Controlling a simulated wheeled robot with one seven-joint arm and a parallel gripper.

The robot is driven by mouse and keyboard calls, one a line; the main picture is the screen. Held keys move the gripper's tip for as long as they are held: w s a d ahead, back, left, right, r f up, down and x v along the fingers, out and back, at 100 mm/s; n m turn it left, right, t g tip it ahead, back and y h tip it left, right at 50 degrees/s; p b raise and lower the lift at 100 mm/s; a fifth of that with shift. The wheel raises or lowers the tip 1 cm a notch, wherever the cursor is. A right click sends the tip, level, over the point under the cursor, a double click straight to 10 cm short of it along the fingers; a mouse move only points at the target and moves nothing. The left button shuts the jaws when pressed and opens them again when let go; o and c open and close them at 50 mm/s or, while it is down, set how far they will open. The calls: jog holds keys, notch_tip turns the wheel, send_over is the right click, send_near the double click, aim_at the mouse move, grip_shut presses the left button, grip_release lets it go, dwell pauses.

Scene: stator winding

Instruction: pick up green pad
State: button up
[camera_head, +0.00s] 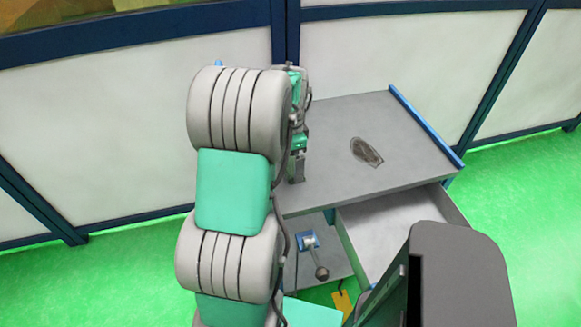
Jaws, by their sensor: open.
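My gripper (297,168) hangs above the left part of the grey table top (335,115), seen from the side and partly behind my arm. Its jaws are open, and I see nothing held between them. I cannot make out a green pad on the table; one may be hidden behind my arm. The green parts beside the gripper seem to belong to my wrist.
A dark, flat oval thing (367,152) lies on the table, right of my gripper. A blue rail (425,125) edges the table's right side. An open drawer (385,225) juts out below. A blue-based lever (309,241) stands on a lower shelf. White panels stand behind.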

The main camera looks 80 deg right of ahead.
jog(key=shift+f, duration=0.75)
jog(key=shift+s, duration=0.1)
jog(key=c, duration=1.2)
jog(key=shift+o, duration=0.2)
jog(key=shift+r, duration=0.15)
jog(key=shift+d+r, duration=0.1)
jog(key=shift+r, duration=0.15)
notch_tip(320, 180, up, 3)
jog(key=shift+s+f+b, duration=0.1)
jog(key=shift+f+b, duration=0.05)
jog(key=shift+b, duration=0.35)
jog(key=a+r, duration=0.1)
jog(key=s+a+r, duration=0.1)
jog(key=r, duration=0.1)
jog(key=s+a+r, duration=0.1)
jog(key=shift+s+r+b, duration=0.15)
jog(key=shift+s+b, duration=0.1)
jog(key=shift+b, duration=0.1)
jog(key=s+a+r+b, duration=0.1)
jog(key=s+a+r, duration=0.4)
jog(key=s+a, duration=0.1)
jog(key=shift+s+a+r, duration=0.15)
jog(key=shift+s+a, duration=0.2)
jog(key=shift+a, duration=0.45)
